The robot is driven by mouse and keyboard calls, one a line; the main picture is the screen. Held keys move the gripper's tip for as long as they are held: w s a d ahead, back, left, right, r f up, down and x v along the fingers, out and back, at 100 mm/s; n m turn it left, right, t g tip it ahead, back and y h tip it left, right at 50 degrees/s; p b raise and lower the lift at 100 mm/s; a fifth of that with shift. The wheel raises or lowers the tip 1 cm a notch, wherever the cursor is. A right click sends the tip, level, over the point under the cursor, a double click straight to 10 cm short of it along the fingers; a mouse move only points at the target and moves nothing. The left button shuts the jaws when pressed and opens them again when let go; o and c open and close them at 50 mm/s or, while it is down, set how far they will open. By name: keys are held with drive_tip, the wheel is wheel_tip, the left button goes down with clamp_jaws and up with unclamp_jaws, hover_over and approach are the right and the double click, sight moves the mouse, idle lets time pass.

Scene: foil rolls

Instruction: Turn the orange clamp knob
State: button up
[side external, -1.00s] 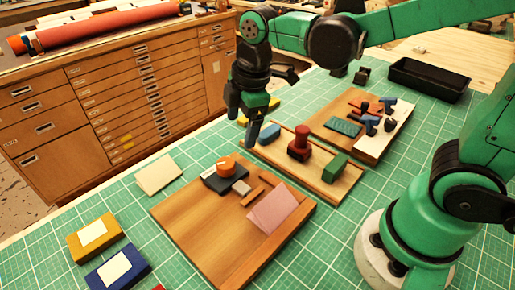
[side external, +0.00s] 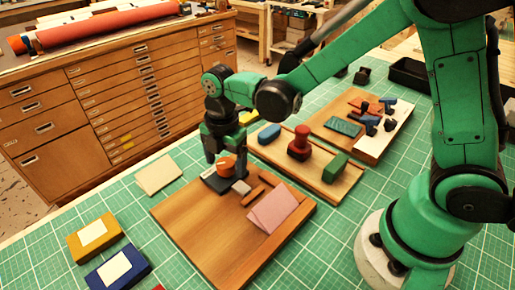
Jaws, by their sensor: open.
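The orange clamp knob (side external: 226,166) sits on a dark clamp base (side external: 214,182) at the back left edge of a wooden board (side external: 215,235). My gripper (side external: 226,157) points down right at the knob, with its dark fingers apart. One finger stands at the knob's left and the other at its right rear, partly hidden. I cannot tell whether the fingers touch the knob.
A grey block (side external: 241,187), a wooden strip (side external: 254,195) and a pink sheet (side external: 273,208) lie on the board. A second board (side external: 345,187) with a red stamp (side external: 299,145) and a green block (side external: 335,167) lies behind. Yellow (side external: 93,236) and blue boxes (side external: 117,268) stand front left.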

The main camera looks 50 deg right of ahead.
drive_tip(key=shift+c, duration=0.3)
clamp_jaws()
drive_tip(key=shift+m, duration=0.4)
drive_tip(key=m, duration=0.4)
drive_tip(key=shift+m, duration=0.4)
drive_tip(key=m, duration=1.2)
drive_tip(key=shift+m+h, duration=0.3)
drive_tip(key=shift+m, duration=0.1)
drive_tip(key=m, duration=0.5)
drive_tip(key=shift+m, duration=0.4)
